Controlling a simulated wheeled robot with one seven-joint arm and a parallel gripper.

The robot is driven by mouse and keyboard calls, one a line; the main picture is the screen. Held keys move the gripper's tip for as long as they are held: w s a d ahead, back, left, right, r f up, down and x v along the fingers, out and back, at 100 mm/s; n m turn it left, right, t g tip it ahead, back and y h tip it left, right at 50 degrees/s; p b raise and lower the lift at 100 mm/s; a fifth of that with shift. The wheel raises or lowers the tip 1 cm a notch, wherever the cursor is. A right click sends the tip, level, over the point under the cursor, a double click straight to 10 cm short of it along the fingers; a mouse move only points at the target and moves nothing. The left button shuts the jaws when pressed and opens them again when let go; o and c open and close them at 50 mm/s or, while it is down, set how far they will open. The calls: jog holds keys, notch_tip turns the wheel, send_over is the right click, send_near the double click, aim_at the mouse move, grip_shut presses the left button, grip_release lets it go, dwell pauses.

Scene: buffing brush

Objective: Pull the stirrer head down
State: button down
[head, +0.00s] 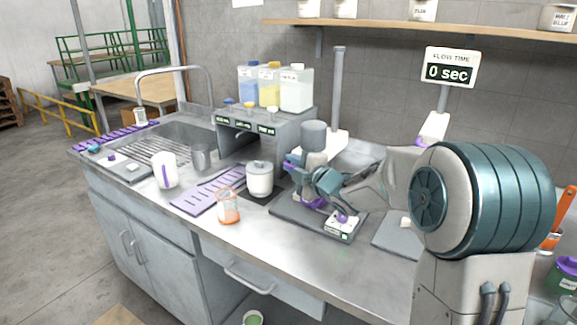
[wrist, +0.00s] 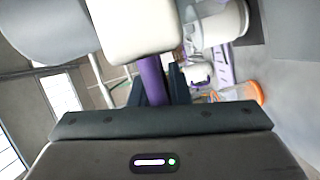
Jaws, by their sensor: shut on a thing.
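The stirrer head shows as a grey cylinder (head: 313,134) above a dark base plate (head: 290,214) with a small lit panel at its front. In the wrist view, a grey rounded body (wrist: 45,30) and a white block (wrist: 135,30) stand close ahead of the gripper. A purple bar (wrist: 152,80) runs down from the white block between the dark fingers. My gripper (head: 297,166) is at the stirrer, just below the grey cylinder, and is shut on the purple bar. My gripper and arm hide much of the stirrer's lower part in the head view.
A white lidded jar (head: 260,180) stands left of the stirrer, with an orange-based beaker (head: 228,207) in front. A dispenser with bottles (head: 270,86) is behind. A grey post (head: 338,90) rises behind the stirrer. The front counter strip is clear.

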jog(key=c, duration=1.5)
grip_release()
jog(key=shift+s+f, duration=0.1)
jog(key=shift+f, duration=0.55)
jog(key=shift+r, duration=0.2)
jog(key=b+v, duration=0.1)
jog(key=v, duration=1.2)
jog(key=shift+s+d+r, duration=0.15)
jog(key=shift+s+d, duration=0.1)
